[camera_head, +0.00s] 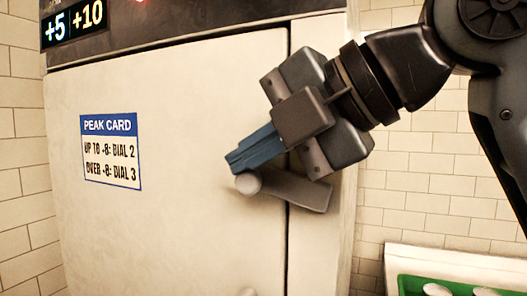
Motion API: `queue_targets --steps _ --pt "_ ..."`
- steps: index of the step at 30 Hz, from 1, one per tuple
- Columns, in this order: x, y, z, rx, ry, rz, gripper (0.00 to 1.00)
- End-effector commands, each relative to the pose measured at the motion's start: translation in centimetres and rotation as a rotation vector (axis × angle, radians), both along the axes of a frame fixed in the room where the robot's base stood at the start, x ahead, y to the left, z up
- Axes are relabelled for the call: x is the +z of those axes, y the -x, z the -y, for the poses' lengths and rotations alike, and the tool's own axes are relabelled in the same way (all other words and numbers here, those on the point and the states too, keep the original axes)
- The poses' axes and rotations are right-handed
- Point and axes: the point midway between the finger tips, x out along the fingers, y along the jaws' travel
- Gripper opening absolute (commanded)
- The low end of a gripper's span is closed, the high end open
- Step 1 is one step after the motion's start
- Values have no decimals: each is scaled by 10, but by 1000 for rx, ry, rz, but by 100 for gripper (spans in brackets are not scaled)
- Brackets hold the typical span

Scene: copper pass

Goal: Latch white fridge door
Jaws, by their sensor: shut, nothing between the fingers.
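The white fridge door (190,215) fills the left and middle of the head view, and its face lies flat with the cabinet side as far as I can see. A latch handle (300,190) sits near the door's right edge. It has a round knob (248,183) at its left end and slopes slightly down to the right across the door's edge seam. My gripper (236,165) is shut and empty, with its blue-grey fingers just above the knob. I cannot tell whether the fingertips touch it. My gripper body hides part of the seam and the upper side of the handle.
A display (75,20) above the door reads +5 and +10. A peak card (111,152) is fixed to the door. A green tray (440,287) with white items stands at the lower right. Tiled wall (430,210) shows behind.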

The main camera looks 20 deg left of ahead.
Motion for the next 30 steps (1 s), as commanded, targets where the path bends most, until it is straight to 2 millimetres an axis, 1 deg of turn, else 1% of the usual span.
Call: queue_targets --steps 9,30 --pt "-7 0 -5 1 0 0 0" --pt "-8 0 -6 0 0 0 0"
